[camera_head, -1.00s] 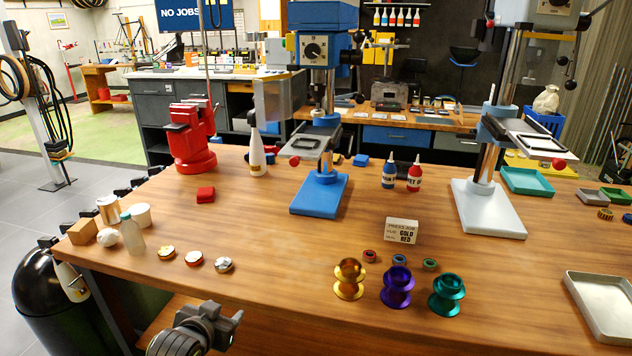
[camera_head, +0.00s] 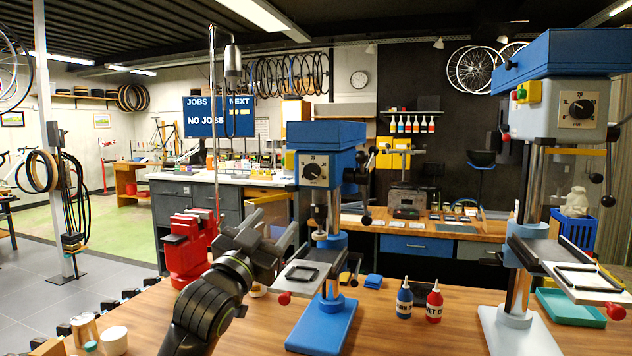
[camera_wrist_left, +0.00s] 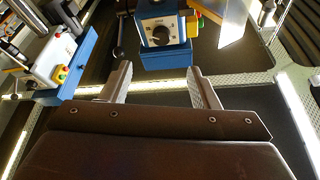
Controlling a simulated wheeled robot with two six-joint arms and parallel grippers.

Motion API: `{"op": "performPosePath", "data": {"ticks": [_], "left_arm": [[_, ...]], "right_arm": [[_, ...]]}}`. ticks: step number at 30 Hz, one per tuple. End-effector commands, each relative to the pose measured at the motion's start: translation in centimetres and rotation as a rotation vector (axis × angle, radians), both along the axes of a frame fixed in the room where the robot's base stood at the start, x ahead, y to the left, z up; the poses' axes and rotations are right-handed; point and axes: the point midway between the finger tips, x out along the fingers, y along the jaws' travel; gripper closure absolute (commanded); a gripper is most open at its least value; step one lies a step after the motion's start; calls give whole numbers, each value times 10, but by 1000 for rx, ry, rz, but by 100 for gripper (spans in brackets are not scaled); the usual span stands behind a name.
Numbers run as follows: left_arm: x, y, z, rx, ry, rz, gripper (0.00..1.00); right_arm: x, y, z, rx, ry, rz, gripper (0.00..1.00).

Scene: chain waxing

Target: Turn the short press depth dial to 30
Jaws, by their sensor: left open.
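The short press (camera_head: 326,134) is the blue drill-press-like machine in the middle of the head view. Its depth dial (camera_head: 313,171) is a black knob on a pale face; its exact setting is too small to read. My left gripper (camera_head: 278,228) is raised in front of the press, below and left of the dial, and touches nothing I can see. In the left wrist view, its two fingers (camera_wrist_left: 160,88) are apart and empty. The dial (camera_wrist_left: 160,31) shows beyond them, near the top between the fingers. My right gripper is out of view.
The tall press (camera_head: 562,115) with a similar dial stands at the right. A red vise (camera_head: 187,250) is behind my left arm. A clear guard panel (camera_wrist_left: 233,22) sits beside the short press. Blue and red bottles (camera_head: 433,304) stand on the wooden bench (camera_head: 420,335).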

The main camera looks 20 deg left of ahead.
Motion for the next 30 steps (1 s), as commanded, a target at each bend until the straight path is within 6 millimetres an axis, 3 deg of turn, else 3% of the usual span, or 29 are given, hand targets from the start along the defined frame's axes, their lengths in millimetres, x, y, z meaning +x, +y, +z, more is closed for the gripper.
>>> {"op": "performPosePath", "data": {"ticks": [5, 12, 30], "left_arm": [[8, -2, 12, -1, -15, -4, 45], [40, -6, 25, -2, -12, -4, 45], [125, -19, 58, 0, -12, -3, 45]], "right_arm": [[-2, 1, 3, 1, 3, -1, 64], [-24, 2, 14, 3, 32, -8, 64], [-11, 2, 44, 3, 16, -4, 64]]}}
